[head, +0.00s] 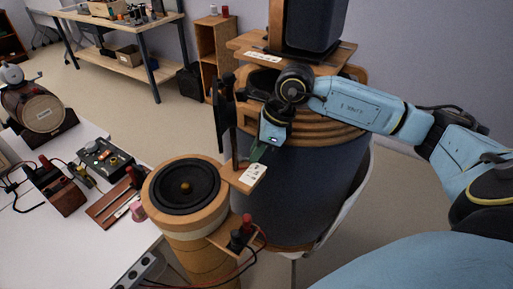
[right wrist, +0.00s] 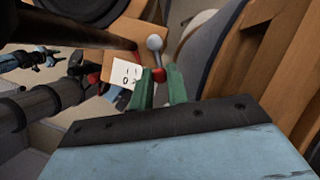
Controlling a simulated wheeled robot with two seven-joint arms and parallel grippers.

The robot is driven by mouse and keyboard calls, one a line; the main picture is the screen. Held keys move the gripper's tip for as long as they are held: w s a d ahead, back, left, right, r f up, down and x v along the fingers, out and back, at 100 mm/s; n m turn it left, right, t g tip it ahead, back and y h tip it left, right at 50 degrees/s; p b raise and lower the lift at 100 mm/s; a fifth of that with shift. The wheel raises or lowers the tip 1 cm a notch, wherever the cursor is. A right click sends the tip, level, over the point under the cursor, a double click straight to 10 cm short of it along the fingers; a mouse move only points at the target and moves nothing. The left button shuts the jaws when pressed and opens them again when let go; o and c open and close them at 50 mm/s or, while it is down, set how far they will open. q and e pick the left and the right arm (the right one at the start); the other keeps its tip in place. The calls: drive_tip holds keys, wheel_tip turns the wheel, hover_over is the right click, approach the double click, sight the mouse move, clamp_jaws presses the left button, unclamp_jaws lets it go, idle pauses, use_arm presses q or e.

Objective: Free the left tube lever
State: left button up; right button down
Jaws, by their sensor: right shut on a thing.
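My right gripper (head: 258,152) reaches down to a wooden bracket with a white label (head: 254,173), beside a speaker in a wooden tube (head: 183,188). In the right wrist view its green fingers (right wrist: 161,86) are shut around a small lever with a red base (right wrist: 158,75) and a grey ball knob (right wrist: 154,44). The lever stands next to the white label (right wrist: 126,73). In the head view the fingers and arm hide the lever. I cannot tell from its label whether it is the left one.
A dark upright post (head: 223,118) stands close left of the gripper. A large dark drum with wooden rings (head: 330,125) lies behind and right. Red and black terminals (head: 242,232) with a cable sit in front. A white table (head: 70,235) holds several devices at left.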

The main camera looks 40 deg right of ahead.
drive_tip(key=shift+s+a+m+h+b, duration=0.25)
drive_tip(key=shift+s+m+h+b, duration=0.05)
drive_tip(key=shift+m, duration=0.7)
drive_tip(key=c, duration=1.4)
unclamp_jaws()
drive_tip(key=shift+o, duration=0.2)
drive_tip(key=shift+t, duration=0.3)
drive_tip(key=v, duration=1.3)
drive_tip(key=shift+r, duration=0.2)
